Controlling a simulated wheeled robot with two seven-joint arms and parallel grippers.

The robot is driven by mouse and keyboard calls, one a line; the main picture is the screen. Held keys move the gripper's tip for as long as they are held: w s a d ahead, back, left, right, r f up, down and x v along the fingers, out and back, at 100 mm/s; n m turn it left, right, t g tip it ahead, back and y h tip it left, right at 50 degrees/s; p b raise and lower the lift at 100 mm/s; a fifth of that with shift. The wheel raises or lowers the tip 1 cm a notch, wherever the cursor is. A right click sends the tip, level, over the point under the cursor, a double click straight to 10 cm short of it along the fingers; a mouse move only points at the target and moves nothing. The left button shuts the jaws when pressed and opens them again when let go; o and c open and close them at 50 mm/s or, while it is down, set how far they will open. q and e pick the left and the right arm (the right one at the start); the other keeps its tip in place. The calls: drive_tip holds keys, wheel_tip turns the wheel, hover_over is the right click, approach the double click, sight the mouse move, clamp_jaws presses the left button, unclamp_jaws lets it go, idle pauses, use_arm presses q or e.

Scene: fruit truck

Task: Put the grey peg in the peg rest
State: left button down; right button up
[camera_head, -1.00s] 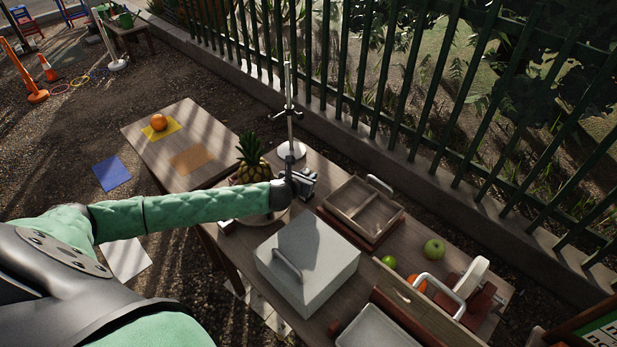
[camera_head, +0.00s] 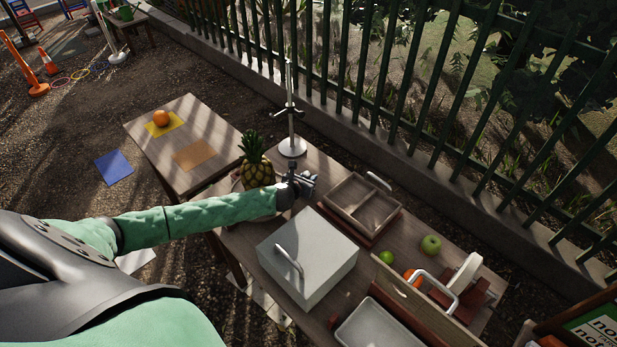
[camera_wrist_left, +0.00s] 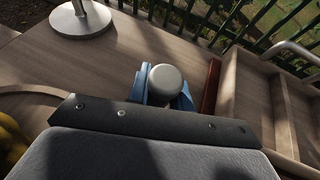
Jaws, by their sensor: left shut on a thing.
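My left gripper (camera_head: 304,182) is above the table, between the pineapple and the divided wooden tray. In the left wrist view its blue fingers (camera_wrist_left: 163,95) are shut on the grey peg (camera_wrist_left: 165,80), whose round pale end faces the camera. The peg's lower part is hidden behind the fingers and the gripper body. In the head view the peg cannot be told apart from the gripper. I cannot make out which thing is the peg rest. My right gripper is not in view.
A metal stand (camera_head: 291,148) rises behind the gripper. The pineapple (camera_head: 257,172) is left, the divided tray (camera_head: 345,190) right, and a grey box with a handle (camera_head: 310,245) in front. Apples, an orange and a white tray (camera_head: 375,335) lie farther right. A green fence runs behind.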

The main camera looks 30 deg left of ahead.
use_arm(q)
drive_tip(key=shift+f, duration=0.15)
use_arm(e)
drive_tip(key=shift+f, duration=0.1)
use_arm(q)
drive_tip(key=c, duration=1.3)
unclamp_jaws()
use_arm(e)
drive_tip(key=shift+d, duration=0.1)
use_arm(q)
drive_tip(key=shift+o, duration=0.2)
drive_tip(key=shift+r, duration=0.25)
drive_tip(key=shift+s, duration=0.4)
drive_tip(key=b+v, duration=0.4)
drive_tip(key=v, duration=0.7)
drive_tip(key=shift+r+b, duration=0.2)
drive_tip(key=shift+b, duration=0.15)
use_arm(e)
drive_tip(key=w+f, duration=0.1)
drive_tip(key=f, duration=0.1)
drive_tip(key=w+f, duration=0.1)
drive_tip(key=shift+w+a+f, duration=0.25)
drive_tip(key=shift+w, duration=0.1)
use_arm(q)
drive_tip(key=shift+s, duration=0.1)
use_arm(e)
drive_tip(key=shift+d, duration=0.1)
